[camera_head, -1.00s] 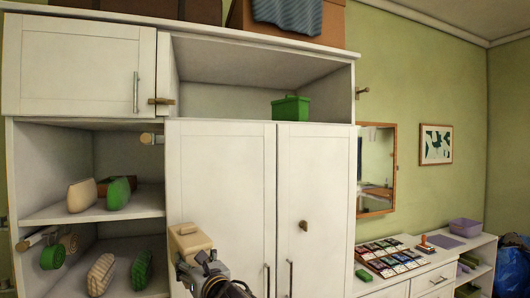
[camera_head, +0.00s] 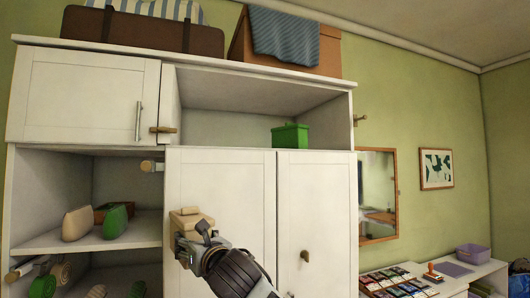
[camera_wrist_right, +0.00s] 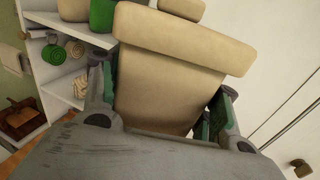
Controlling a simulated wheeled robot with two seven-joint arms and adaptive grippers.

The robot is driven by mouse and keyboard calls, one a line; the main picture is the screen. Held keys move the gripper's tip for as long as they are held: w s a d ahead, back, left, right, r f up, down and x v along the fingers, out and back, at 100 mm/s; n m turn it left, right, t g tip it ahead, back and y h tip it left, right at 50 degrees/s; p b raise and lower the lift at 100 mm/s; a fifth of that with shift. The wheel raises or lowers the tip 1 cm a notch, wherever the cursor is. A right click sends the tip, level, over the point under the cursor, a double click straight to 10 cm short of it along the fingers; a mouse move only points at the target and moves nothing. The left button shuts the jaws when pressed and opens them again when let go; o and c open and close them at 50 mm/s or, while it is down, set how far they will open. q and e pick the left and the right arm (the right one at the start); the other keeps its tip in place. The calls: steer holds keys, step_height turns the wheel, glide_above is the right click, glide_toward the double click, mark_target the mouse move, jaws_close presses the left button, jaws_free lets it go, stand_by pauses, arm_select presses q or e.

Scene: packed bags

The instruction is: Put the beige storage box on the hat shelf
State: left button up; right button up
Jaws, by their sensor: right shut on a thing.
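The beige storage box (camera_head: 186,220) has a lid with a small knob. My right gripper (camera_head: 190,236) is shut on it and holds it in front of the white cupboard doors, below the hat shelf. In the right wrist view the box (camera_wrist_right: 175,75) fills the middle between the two fingers (camera_wrist_right: 160,115). The hat shelf (camera_head: 225,144) is the open upper compartment above the doors. A green lidded box (camera_head: 290,136) stands at its right end, and the shelf's left and middle look empty. My left gripper is not in view.
An upper cabinet door (camera_head: 85,97) is left of the shelf, with a wooden peg (camera_head: 162,130) at its edge. A suitcase (camera_head: 140,36) and a brown box (camera_head: 300,50) stand on top. A door knob (camera_head: 305,256) sticks out at right.

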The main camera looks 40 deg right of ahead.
steer(key=s+d+r+p, duration=0.15)
steer(key=s+r, duration=0.35)
steer(key=r, duration=0.8)
steer(key=s+d+r+m+h, duration=0.1)
steer(key=s+d+r, duration=0.3)
steer(key=r, duration=0.9)
steer(key=s+d+r+p, duration=0.15)
steer(key=s+r, duration=0.35)
steer(key=r, duration=0.8)
steer(key=s+d+r+h, duration=0.1)
steer(key=s+d+r, duration=0.7)
steer(key=d+r, duration=0.1)
steer(key=s+d+r+m+h, duration=0.1)
steer(key=s+d+r, duration=0.7)
steer(key=d+r, duration=0.2)
steer(key=shift+s+d+r+p, duration=0.3)
steer(key=shift+s+r+p, duration=0.05)
steer(key=shift+r, duration=0.75)
steer(key=shift+w+d, duration=0.25)
steer(key=shift+d, duration=0.15)
steer(key=shift+w+d, duration=0.2)
